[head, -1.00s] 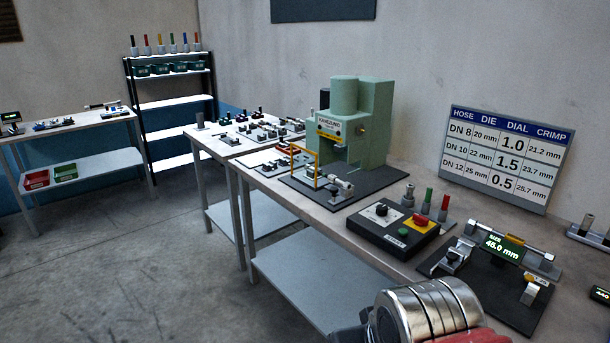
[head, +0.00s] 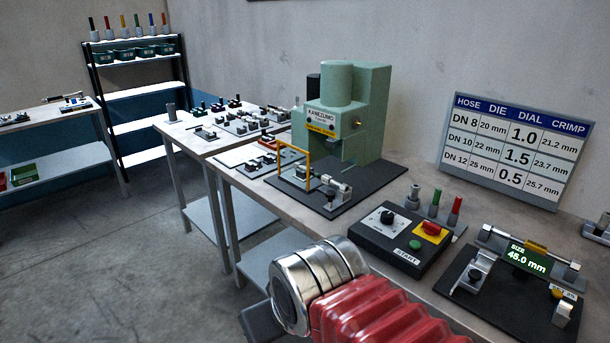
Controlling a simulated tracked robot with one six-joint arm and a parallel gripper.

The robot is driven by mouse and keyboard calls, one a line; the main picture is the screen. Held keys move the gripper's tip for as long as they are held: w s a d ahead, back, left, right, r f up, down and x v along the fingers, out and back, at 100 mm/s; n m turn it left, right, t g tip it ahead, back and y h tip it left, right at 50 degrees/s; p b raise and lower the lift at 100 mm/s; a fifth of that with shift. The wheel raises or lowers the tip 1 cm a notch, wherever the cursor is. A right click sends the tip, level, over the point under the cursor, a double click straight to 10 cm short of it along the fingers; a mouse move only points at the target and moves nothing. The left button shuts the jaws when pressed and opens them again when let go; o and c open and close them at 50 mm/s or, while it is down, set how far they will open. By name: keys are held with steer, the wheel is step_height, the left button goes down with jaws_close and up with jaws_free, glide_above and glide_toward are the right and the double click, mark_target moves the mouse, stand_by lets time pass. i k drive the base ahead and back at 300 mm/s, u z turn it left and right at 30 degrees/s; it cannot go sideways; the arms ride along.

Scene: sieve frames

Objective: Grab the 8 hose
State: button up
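No hose marked 8 can be made out. Several upright pieces with coloured tops (head: 122,28) stand on the top of the shelf rack at the back left, too small to identify. A wall chart (head: 517,148) lists DN 8 with die 20 mm, dial 1.0 and crimp 21.2 mm. My arm crosses the bottom of the view, with a silver joint and a red bellows. A dark grey part of it runs off the bottom edge. No gripper fingers show.
A green press (head: 345,115) stands on the long bench, with a START control box (head: 398,238) in front. A gauge (head: 527,258) reads 45.0 mm at right. The shelf rack (head: 143,88) holds green bins (head: 127,55). The floor at left is clear.

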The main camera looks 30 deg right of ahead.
mark_target(326, 179)
steer(key=u, duration=0.05)
steer(key=i, duration=1.05)
steer(key=z, duration=0.15)
